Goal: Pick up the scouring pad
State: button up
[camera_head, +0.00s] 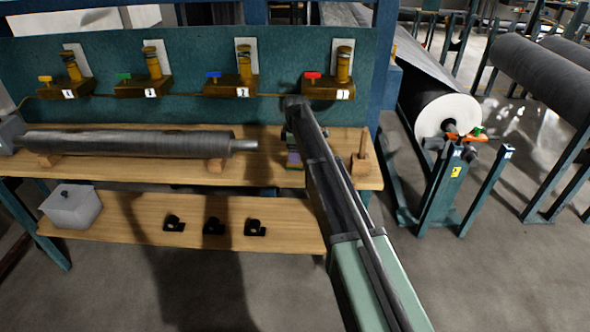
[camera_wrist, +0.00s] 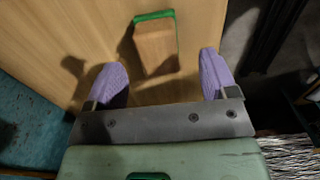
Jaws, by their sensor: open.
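The scouring pad (camera_wrist: 155,45) appears in the wrist view as a brown block with a green edge, resting on the wooden bench top. My gripper (camera_wrist: 161,76) is open, with a purple finger on each side. The pad lies ahead of and between the fingers, and no contact with either shows. In the head view my gripper (camera_head: 293,152) is over the right part of the bench, beside a small green-edged patch that is mostly hidden by my arm.
A wooden stand with a peg (camera_head: 361,162) is to the right. A grey roller (camera_head: 130,143) lies on blocks to the left. A blue panel with several valves (camera_head: 243,75) rises behind. The lower shelf (camera_head: 130,205) holds a grey box (camera_head: 70,207) and black clips.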

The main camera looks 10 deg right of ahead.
notch_tip(320, 180, down, 6)
jog(key=b, duration=0.5)
jog(key=shift+w+a+r, duration=0.1)
jog(key=shift+w+r, duration=0.05)
jog(key=shift+r, duration=0.35)
jog(key=c, duration=1)
jog(key=shift+r, duration=0.1)
notch_tip(320, 180, up, 20)
jog(key=p, duration=2)
